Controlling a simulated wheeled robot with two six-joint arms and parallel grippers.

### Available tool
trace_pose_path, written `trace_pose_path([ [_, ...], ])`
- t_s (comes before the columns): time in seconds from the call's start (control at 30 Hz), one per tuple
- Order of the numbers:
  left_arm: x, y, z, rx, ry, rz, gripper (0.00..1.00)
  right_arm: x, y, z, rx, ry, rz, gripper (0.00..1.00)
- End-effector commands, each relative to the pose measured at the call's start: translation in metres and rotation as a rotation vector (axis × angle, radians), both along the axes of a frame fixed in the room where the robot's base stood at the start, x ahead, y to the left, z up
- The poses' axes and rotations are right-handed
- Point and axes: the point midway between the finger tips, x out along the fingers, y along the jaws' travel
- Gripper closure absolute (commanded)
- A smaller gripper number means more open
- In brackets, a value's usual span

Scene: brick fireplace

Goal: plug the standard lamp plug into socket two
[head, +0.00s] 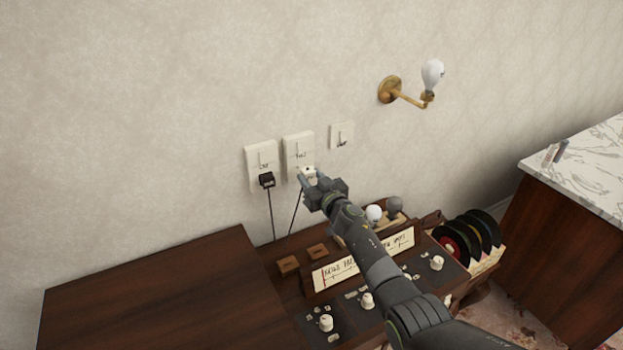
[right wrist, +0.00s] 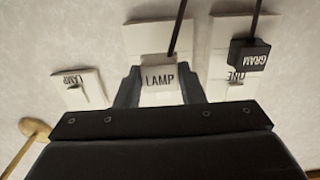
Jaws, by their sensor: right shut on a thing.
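The white lamp plug (head: 307,171), marked LAMP in the right wrist view (right wrist: 159,78), is between the fingers of my right gripper (head: 309,180). The gripper is shut on its sides. The plug is at the lower part of socket two (head: 298,146), the middle white wall plate, which also shows behind the plug in the right wrist view (right wrist: 145,38). Its cord (head: 295,212) hangs down below it. The plug hides the socket holes, and I cannot tell whether it is fully seated. My left gripper is not in view.
Socket one (head: 261,157) on the left holds a black plug (head: 267,180) marked GRAM. A small switch plate (head: 341,136) and a brass wall lamp (head: 391,90) are to the right. Below are a dark wooden cabinet (head: 160,295) and a control console (head: 350,318) with knobs.

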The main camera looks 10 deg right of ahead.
Motion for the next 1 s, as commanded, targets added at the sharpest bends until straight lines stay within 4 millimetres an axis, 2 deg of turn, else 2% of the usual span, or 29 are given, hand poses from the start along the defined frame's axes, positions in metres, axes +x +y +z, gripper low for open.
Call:
trace_pose_path([
  [0.37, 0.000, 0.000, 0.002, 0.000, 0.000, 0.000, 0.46, 0.000, 0.000, 0.000, 0.000, -0.001, 0.000, 1.00],
  [1.0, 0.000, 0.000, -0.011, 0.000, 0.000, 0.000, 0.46, 0.012, 0.004, 0.000, 0.000, -0.001, 0.000, 1.00],
])
